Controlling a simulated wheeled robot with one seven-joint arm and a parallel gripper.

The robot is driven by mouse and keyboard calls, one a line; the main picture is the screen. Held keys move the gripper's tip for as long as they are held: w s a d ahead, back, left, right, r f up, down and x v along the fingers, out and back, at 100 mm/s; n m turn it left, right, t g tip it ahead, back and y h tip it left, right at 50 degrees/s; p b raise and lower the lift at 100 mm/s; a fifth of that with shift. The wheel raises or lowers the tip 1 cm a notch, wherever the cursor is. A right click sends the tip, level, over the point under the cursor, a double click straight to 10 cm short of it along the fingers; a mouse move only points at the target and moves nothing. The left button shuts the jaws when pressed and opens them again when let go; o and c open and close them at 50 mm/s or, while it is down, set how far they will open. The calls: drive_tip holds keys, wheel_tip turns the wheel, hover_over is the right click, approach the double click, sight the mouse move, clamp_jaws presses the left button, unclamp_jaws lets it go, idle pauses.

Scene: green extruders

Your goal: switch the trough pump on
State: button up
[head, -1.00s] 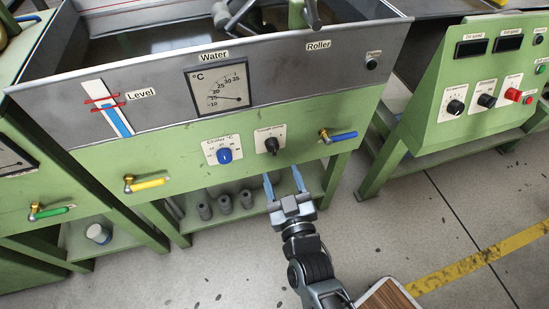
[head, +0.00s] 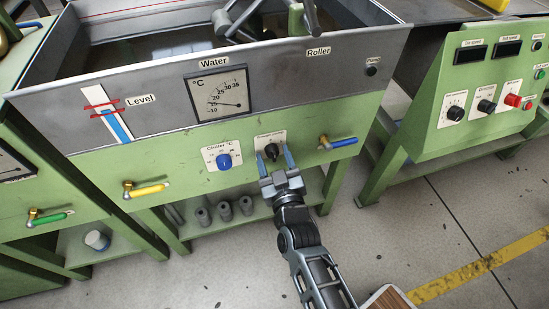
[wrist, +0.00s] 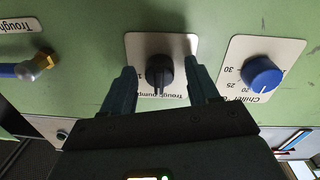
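The trough pump switch is a black rotary knob (wrist: 159,73) on a pale label plate (wrist: 176,42) on the green front panel; its label reads upside down in the wrist view. In the head view the knob (head: 272,151) sits right of the blue chiller knob. My gripper (head: 273,158) is at the knob. Its two blue-grey fingers are open, one on each side of the knob in the wrist view (wrist: 161,90), with gaps between fingers and knob. I cannot tell how far the fingertips are from the panel.
The blue chiller knob (head: 223,161) is close on the left. A blue-handled valve (head: 338,142) sticks out to the right, a yellow-handled one (head: 147,189) further left. The grey trough wall (head: 160,110) is above. Grey cylinders (head: 224,211) stand on the shelf below. Floor in front is clear.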

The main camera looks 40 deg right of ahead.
drive_tip(key=c, duration=1)
drive_tip(key=shift+m, duration=0.3)
drive_tip(key=m+p, duration=0.1)
drive_tip(key=m, duration=0.4)
drive_tip(key=shift+r+m, duration=0.1)
drive_tip(key=shift+m, duration=0.2)
drive_tip(key=m, duration=0.5)
drive_tip(key=shift+p, duration=0.3)
drive_tip(key=shift+m, duration=0.4)
drive_tip(key=o, duration=1)
drive_tip(key=shift+o, duration=0.2)
